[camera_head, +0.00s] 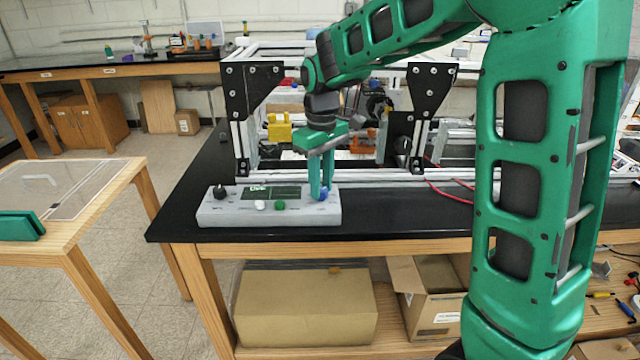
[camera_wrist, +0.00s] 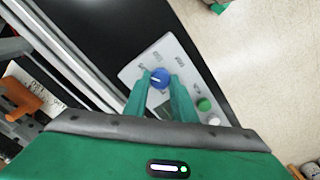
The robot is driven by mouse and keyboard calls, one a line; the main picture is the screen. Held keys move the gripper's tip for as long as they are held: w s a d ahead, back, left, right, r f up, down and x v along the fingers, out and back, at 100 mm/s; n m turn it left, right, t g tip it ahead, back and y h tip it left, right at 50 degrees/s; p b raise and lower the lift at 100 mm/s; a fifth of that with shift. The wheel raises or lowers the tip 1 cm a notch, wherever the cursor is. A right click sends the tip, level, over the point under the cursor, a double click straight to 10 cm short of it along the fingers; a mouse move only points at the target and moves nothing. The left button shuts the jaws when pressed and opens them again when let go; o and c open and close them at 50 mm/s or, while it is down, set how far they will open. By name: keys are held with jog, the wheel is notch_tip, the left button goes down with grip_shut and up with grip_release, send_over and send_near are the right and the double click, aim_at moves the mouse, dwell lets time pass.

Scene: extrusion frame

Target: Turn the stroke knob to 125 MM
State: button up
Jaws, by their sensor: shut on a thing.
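The control box (camera_head: 233,211) is a light grey panel near the front edge of the black bench. A blue knob (camera_head: 323,194) sits at its right end; it also shows in the wrist view (camera_wrist: 160,75) with a white pointer line on top. My gripper (camera_head: 321,190) points down over it, and its green fingers (camera_wrist: 163,84) are shut on the blue knob, one on each side. The small labels around the knob are too blurred to read. A black knob (camera_head: 219,191) is at the box's left end. A dark display (camera_head: 270,192) with unclear text lies between them.
White (camera_head: 260,205) and green (camera_head: 280,205) buttons are on the box's front. The aluminium extrusion frame (camera_head: 240,140) with black corner plates stands close behind the box. Red cables (camera_head: 450,192) lie on the bench at right. Bare black bench (camera_head: 185,215) lies left of the box.

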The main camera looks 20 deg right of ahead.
dwell(0.4)
jog(key=o, duration=1)
jog(key=shift+o, duration=0.2)
notch_tip(320, 180, up, 11)
jog(key=shift+f, duration=0.15)
